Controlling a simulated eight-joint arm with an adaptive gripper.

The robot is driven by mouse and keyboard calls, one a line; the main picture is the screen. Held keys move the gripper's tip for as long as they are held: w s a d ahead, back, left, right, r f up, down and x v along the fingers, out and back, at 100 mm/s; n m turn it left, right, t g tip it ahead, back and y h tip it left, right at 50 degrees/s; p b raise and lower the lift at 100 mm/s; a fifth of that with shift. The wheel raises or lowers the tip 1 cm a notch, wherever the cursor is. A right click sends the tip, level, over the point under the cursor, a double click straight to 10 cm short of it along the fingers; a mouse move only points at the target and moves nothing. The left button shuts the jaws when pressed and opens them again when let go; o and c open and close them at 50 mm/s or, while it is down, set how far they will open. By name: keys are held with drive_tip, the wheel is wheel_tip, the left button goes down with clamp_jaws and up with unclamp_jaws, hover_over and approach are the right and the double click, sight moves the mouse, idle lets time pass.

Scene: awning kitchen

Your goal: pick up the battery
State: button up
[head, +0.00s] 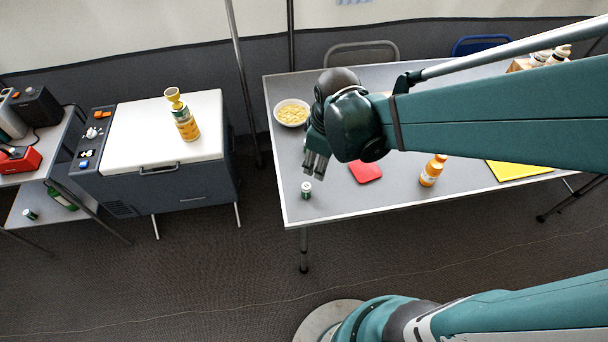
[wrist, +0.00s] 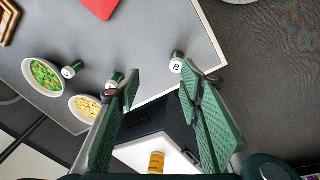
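A small green-and-white cylinder that looks like the battery (head: 306,190) stands near the front left corner of the grey table (head: 400,199). In the wrist view a matching battery with a dark mark on its white end (wrist: 177,65) shows near the table corner, just beyond the fingertips. Two similar cylinders, one marked on its white end (wrist: 72,70) and one partly behind a finger (wrist: 114,79), are by the bowls; my arm hides them in the head view. My gripper (head: 317,165) is above the table with fingers apart (wrist: 156,82) and nothing between them.
A bowl of yellow pieces (head: 292,112) is on the table's left side. A white-topped cooler (head: 140,135) stands left of the table.

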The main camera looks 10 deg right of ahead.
sight(306, 186)
drive_tip(key=a+f+n, duration=0.1)
drive_tip(key=f+n+g+p, duration=0.1)
drive_tip(key=f, duration=0.1)
drive_tip(key=a+f+n, duration=0.1)
drive_tip(key=f, duration=0.1)
drive_tip(key=shift+w+a+g, duration=0.2)
drive_tip(key=shift+a+g, duration=0.1)
drive_tip(key=shift+a, duration=0.05)
drive_tip(key=shift+s+a+f+n+g+p, duration=0.15)
drive_tip(key=shift+a+f+n+p, duration=0.1)
drive_tip(key=shift+f+n, duration=0.25)
drive_tip(key=shift+a+f+n+g+p, duration=0.15)
drive_tip(key=shift+a+f+n+p, duration=0.1)
drive_tip(key=shift+f+n, duration=0.2)
drive_tip(key=shift+f, duration=0.15)
drive_tip(key=shift+f+b, duration=0.4)
drive_tip(key=shift+f, duration=0.8)
drive_tip(key=shift+f+b, duration=1.05)
drive_tip(key=shift+f, duration=1.55)
drive_tip(key=c, duration=1.1)
